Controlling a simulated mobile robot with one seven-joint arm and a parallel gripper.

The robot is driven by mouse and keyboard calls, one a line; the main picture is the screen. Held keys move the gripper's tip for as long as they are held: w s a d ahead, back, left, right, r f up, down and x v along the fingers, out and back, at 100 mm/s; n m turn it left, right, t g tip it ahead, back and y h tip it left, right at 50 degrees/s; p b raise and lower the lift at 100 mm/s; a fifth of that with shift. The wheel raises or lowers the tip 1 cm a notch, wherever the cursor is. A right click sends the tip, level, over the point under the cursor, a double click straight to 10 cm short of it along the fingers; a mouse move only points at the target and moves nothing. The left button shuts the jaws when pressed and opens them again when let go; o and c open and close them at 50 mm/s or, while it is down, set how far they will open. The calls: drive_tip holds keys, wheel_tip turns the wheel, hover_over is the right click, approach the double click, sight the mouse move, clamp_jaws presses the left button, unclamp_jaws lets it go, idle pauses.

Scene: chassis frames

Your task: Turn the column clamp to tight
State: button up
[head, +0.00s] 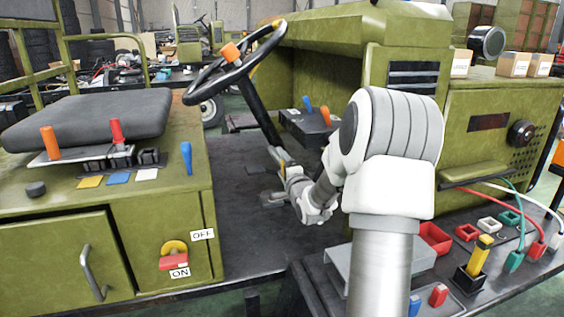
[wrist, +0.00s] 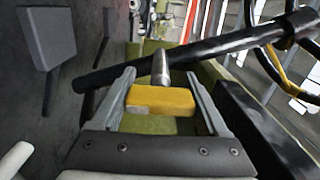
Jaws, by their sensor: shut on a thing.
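The column clamp shows in the wrist view as a yellow block-shaped handle (wrist: 160,100) on a metal pin, beside the black steering column (wrist: 225,44). My gripper (wrist: 160,84) has one grey finger on each side of the yellow handle and is shut on it. In the head view, my gripper (head: 281,160) is at the lower part of the steering column (head: 262,118), below the steering wheel (head: 235,62). The clamp is too small there to make out its turn, and no tight or loose mark is readable.
The seat (head: 85,118) and a lever panel stand at the left. A pedal (head: 272,198) is on the dark floor below my gripper. A small box with blue and orange levers (head: 307,122) is close behind my arm. A parts bench (head: 470,300) is at the lower right.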

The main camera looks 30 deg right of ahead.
drive_tip(key=shift+m, duration=0.5)
drive_tip(key=o, duration=1.2)
drive_tip(key=shift+o, duration=0.2)
drive_tip(key=shift+s, duration=0.1)
drive_tip(key=p+v, duration=0.2)
drive_tip(key=v, duration=1.5)
drive_tip(key=shift+s, duration=0.15)
